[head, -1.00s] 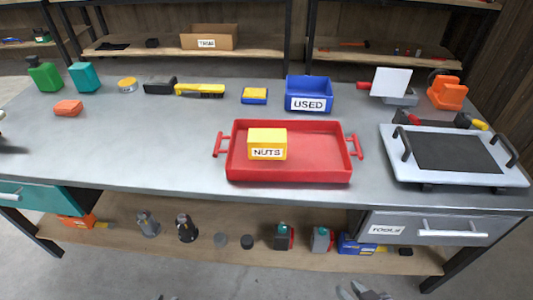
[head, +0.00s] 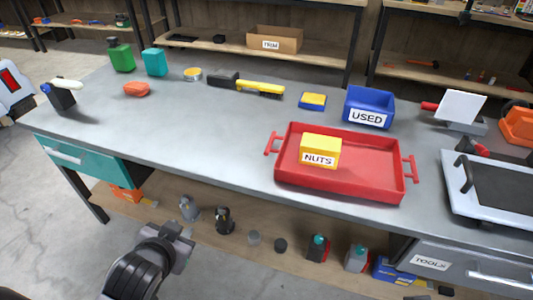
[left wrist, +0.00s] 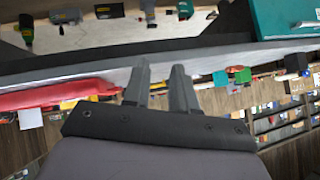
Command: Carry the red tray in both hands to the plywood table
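The red tray (head: 350,188) lies flat near the front edge of the grey bench, with a red handle at each short end. A yellow box labelled NUTS (head: 320,150) stands in its left part. My left arm enters at the bottom of the head view, in front of the bench and left of the tray. In the left wrist view my left gripper (left wrist: 160,75) has its two fingers apart with nothing between them. Red at the left of that view (left wrist: 55,97) looks like the tray's side, clear of the fingers. My right gripper and the plywood table are not visible.
A blue USED bin (head: 369,108) stands behind the tray. A white tray with a dark mat (head: 457,205) is at the right. A yellow-handled brush (head: 255,88) lies farther back. The bench left of the tray is clear. A lower shelf (head: 210,234) holds bottles.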

